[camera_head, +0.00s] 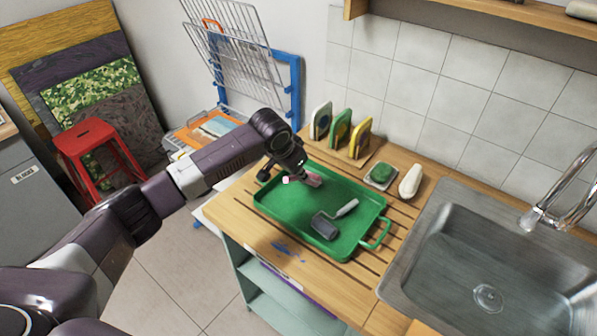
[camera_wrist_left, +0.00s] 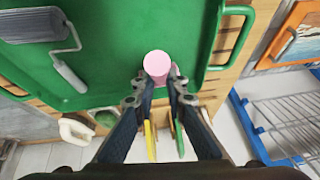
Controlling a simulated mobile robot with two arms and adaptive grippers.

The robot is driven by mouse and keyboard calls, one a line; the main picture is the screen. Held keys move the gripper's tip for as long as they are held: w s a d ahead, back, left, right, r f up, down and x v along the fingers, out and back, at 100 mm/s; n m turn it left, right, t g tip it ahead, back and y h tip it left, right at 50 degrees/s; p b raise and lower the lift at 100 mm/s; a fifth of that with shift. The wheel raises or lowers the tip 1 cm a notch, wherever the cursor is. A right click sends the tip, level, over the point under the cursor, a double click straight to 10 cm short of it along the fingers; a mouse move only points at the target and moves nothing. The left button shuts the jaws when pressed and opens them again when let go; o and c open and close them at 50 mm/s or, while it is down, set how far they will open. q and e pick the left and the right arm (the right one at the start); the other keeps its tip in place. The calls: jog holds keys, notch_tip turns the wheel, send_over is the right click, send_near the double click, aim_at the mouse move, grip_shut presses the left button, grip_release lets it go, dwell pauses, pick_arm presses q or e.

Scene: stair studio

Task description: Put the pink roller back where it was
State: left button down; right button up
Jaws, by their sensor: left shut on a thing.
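The pink roller (camera_head: 313,179) is at the far left end of the green tray (camera_head: 290,218). My left gripper (camera_head: 299,171) reaches over that end and is shut on the roller. In the left wrist view the roller's round pink end (camera_wrist_left: 157,64) shows between the fingertips (camera_wrist_left: 158,84), with the tray behind it; the rest of the roller is mostly hidden. I cannot tell whether the roller touches the tray floor. My right gripper is not in view.
A grey roller (camera_head: 325,226) lies in the tray's near right part; the tray's middle is free. Sponges (camera_head: 340,129) stand in a rack behind it. A green scrubber (camera_head: 381,172) and a white object (camera_head: 411,181) lie right of that, beside the sink (camera_head: 500,262).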

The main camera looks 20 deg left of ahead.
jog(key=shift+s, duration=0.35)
pick_arm(q)
jog(key=shift+f, duration=0.1)
jog(key=c, duration=1.9)
grip_release()
jog(key=shift+c, duration=0.2)
